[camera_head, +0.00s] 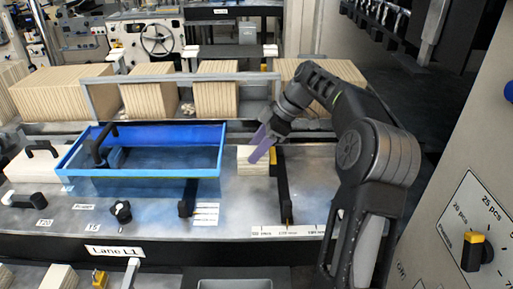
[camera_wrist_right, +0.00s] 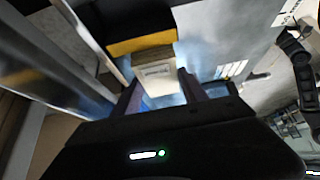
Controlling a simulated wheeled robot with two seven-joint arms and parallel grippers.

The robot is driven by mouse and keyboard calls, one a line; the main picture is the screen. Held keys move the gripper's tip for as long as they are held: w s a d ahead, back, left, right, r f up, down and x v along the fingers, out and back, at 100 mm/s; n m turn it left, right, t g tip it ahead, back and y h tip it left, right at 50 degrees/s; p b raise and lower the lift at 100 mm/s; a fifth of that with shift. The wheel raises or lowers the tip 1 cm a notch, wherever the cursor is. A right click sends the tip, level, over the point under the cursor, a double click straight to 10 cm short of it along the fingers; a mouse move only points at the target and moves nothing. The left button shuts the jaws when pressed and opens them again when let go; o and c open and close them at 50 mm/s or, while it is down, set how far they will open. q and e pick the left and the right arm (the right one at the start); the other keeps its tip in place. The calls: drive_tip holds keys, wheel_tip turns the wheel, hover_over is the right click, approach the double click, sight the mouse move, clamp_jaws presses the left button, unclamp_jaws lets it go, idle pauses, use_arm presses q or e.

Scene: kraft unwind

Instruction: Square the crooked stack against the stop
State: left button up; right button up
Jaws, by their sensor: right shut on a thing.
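The stack (camera_head: 253,168) is a small pile of cream-coloured sheets on the metal bench, just left of a black bar with a yellow face, which looks like the stop (camera_head: 283,185). My right gripper (camera_head: 263,148) reaches down over the stack from the upper right, its purple finger covering part of the top. In the right wrist view the stack (camera_wrist_right: 157,72) shows between the two fingers, close to the yellow face (camera_wrist_right: 142,43). The right gripper (camera_wrist_right: 160,92) is shut on the stack. Whether its sheets are even is too small to tell. My left gripper is not in view.
A blue-framed clear guard (camera_head: 150,128) stands on the bench to the left. A second black bar (camera_head: 188,198) lies left of the stack. Rows of upright cream packs (camera_head: 152,98) stand behind a metal rail. A dial panel (camera_head: 474,245) stands at the right.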

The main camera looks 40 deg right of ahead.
drive_tip(key=o, duration=1.6)
